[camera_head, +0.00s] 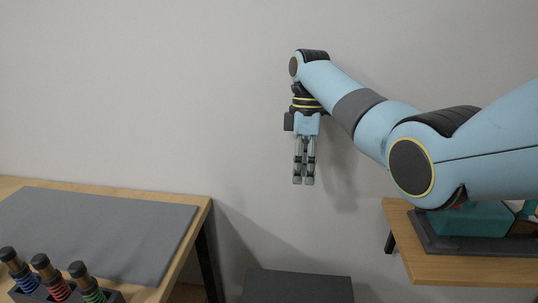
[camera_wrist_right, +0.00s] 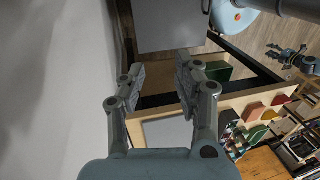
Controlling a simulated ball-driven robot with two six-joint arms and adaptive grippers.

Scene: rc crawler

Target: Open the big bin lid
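The big bin shows only as a dark grey flat top (camera_head: 297,287), likely its lid, at the bottom centre of the head view. It looks shut; its front is cut off by the frame. A grey flat panel at the top of the right wrist view (camera_wrist_right: 168,25) looks like the same lid. My right gripper (camera_head: 303,182) points down in front of the wall, well above the lid and not touching it. Its two fingers are apart and empty in the right wrist view (camera_wrist_right: 160,72).
A wooden shelf (camera_head: 470,270) with a dark tray is at right, under my right arm.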

